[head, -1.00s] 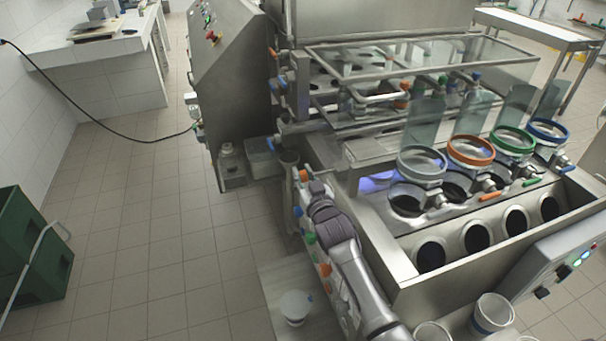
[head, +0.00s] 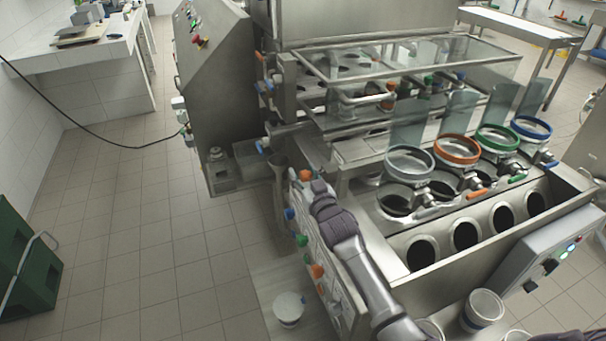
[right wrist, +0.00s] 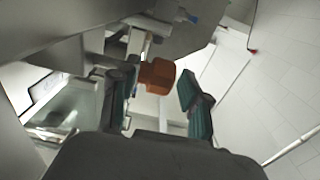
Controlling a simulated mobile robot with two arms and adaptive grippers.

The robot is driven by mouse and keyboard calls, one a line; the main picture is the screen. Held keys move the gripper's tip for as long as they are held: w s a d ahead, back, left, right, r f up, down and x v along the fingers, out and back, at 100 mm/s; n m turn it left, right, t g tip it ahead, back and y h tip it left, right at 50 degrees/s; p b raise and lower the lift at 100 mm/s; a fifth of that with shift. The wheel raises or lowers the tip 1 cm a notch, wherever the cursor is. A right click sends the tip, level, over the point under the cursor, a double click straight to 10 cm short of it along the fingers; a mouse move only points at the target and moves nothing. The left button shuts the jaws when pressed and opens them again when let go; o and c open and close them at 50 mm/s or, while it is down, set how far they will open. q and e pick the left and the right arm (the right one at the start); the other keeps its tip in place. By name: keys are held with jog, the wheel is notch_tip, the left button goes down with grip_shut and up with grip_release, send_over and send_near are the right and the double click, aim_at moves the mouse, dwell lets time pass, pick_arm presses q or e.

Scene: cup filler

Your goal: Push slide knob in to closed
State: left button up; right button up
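An orange knob (right wrist: 155,76) shows in the right wrist view, between the tips of my right gripper (right wrist: 157,98). The left finger is close beside the knob, and a clear gap separates the knob from the right finger. The gripper is open. In the head view, an orange knob (head: 304,175) sits at the top end of the machine's side panel, just beyond my right gripper (head: 315,187). I cannot tell there whether they touch. My left gripper is not in view.
The side panel bears other knobs, among them a blue one (head: 290,213) and a lower orange one (head: 317,271). The filler with its coloured rings stands to the right. A white bucket (head: 288,308) stands below the panel. Tiled floor (head: 160,240) lies open at left.

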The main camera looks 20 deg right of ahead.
jog(key=shift+s, duration=0.1)
jog(key=s, duration=1.2)
jog(key=shift+d, duration=0.25)
jog(key=shift+c, duration=0.3)
